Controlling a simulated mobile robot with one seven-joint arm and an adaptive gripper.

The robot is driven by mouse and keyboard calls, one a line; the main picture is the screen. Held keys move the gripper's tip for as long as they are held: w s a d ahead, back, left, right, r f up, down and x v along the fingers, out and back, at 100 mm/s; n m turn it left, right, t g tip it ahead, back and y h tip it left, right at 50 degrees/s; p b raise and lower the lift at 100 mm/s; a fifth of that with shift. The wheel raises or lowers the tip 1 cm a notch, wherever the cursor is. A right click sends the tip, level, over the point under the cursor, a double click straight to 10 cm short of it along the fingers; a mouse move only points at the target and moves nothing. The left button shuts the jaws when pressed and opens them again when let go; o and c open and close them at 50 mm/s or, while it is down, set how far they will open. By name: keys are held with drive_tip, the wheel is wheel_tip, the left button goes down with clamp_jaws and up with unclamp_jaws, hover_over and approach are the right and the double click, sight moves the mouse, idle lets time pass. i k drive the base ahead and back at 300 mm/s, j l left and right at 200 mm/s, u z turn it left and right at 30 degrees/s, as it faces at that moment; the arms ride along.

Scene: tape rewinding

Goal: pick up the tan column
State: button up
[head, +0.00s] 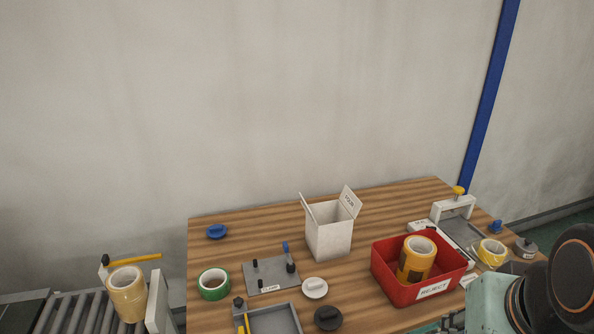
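The tan column (127,296) looks like a stack of tan tape rolls. It stands upright on the roller conveyor (80,314) at the lower left, with an open core showing at its top. Part of my arm shows at the lower right, far from the tan column. My gripper's fingers do not show.
A yellow-handled bar (135,258) lies just behind the column, and a pale plate (157,301) stands at its right. The wooden table (390,202) holds a green roll (214,284), a white box (329,234) and a red REJECT bin (386,285) with an orange-yellow roll (416,259).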

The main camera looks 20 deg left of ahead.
sight(130, 294)
drive_tip(key=j, duration=1.2)
drive_tip(key=k+j, duration=0.15)
drive_tip(key=j, duration=1)
drive_tip(key=j+u, duration=0.15)
drive_tip(key=j, duration=1)
drive_tip(key=z, duration=0.15)
